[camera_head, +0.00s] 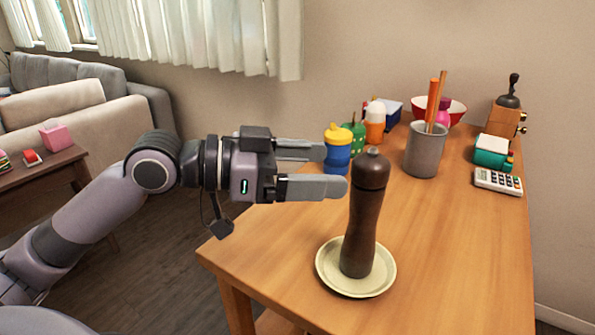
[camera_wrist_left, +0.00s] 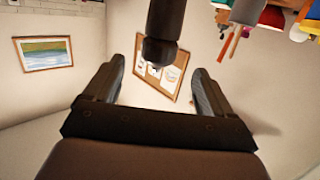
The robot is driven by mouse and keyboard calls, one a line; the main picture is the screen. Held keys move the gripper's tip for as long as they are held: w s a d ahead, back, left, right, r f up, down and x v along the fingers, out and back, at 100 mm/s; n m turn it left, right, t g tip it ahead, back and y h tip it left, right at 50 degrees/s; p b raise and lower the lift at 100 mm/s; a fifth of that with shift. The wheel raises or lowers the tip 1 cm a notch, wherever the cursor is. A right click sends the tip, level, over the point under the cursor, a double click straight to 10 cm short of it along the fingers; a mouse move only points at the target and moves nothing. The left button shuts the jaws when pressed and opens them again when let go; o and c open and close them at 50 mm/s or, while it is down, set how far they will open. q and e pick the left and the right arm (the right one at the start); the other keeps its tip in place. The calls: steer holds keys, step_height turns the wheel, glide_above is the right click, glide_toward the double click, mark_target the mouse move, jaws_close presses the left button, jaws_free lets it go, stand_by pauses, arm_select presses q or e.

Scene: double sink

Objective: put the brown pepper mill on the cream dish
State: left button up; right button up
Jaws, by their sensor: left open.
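The brown pepper mill (camera_head: 364,220) stands on the cream dish (camera_head: 328,273), near the front left part of the wooden table. It looks upright or nearly so. My left gripper (camera_head: 335,170) is open, with its fingers pointing right toward the upper part of the mill. The fingers hold nothing, and the near fingertip looks close to the mill; I cannot tell whether it touches. In the left wrist view the dark mill (camera_wrist_left: 163,30) shows upside down beyond the open fingers (camera_wrist_left: 158,75). The dish is not seen there. My right gripper is not in view.
Behind the mill stand a blue and yellow cup (camera_head: 337,150), a grey canister (camera_head: 426,150) with sticks, and an orange egg-topped item (camera_head: 375,122). A calculator (camera_head: 498,181) and a wooden grinder (camera_head: 505,115) are at the right. The table's right front is clear.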

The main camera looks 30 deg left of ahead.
arm_select(q)
steer(key=shift+b+v, duration=0.35)
steer(key=shift+v, duration=0.75)
steer(key=shift+s+a, duration=0.1)
